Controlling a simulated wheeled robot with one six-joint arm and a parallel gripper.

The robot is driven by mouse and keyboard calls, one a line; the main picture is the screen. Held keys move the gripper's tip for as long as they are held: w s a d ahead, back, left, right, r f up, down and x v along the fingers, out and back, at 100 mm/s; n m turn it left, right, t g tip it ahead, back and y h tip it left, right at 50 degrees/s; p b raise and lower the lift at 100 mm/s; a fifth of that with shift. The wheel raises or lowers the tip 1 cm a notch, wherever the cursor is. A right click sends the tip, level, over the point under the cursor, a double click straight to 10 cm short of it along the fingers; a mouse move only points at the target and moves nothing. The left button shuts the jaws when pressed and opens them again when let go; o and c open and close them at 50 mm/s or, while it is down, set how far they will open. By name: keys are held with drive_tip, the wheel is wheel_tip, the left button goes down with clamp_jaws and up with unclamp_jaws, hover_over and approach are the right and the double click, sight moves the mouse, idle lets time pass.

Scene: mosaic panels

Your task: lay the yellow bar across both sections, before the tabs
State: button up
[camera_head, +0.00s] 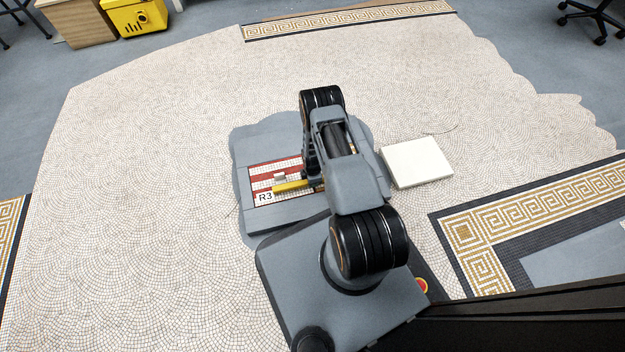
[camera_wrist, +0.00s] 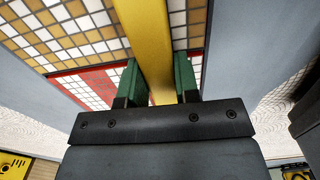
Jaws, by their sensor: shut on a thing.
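The yellow bar (camera_head: 290,187) shows in the head view over a red and white mosaic section (camera_head: 262,171), near its front edge. In the wrist view, my gripper (camera_wrist: 158,82) is shut on the yellow bar (camera_wrist: 147,40), its green fingers on either side. The bar runs away from the gripper over gold and white tiles (camera_wrist: 60,30), with a red-bordered section (camera_wrist: 90,83) nearer the fingers. I cannot tell whether the bar touches the tiles. A small pale piece (camera_head: 279,177), perhaps a tab, sits behind the bar. My arm hides the rest of the panel.
A label reading R3 (camera_head: 265,197) lies at the panel's left front. A grey surround (camera_head: 262,132) frames the panel. A cream square slab (camera_head: 416,163) lies to the right. A yellow case (camera_head: 136,18) stands far back left. The pale mosaic floor at left is clear.

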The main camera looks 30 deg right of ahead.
drive_tip(key=shift+f, duration=0.3)
drive_tip(key=o, duration=1)
drive_tip(key=shift+r, duration=0.1)
drive_tip(key=w+a+r+m+t+p, duration=0.1)
drive_tip(key=a+r+m+p, duration=0.15)
drive_tip(key=r, duration=1.65)
drive_tip(key=w+a+r+m+p, duration=0.1)
drive_tip(key=r+m+p, duration=0.25)
drive_tip(key=r, duration=1.55)
drive_tip(key=s+a+r+m, duration=0.2)
drive_tip(key=s+r+m, duration=0.3)
drive_tip(key=s+r, duration=0.3)
drive_tip(key=s+a+r+m+t, duration=0.1)
drive_tip(key=s+a+r+m, duration=0.2)
drive_tip(key=s+r, duration=0.5)
drive_tip(key=shift+s+a+r+m+t, duration=0.3)
drive_tip(key=shift+r+m, duration=0.6)
drive_tip(key=shift+r, duration=0.75)
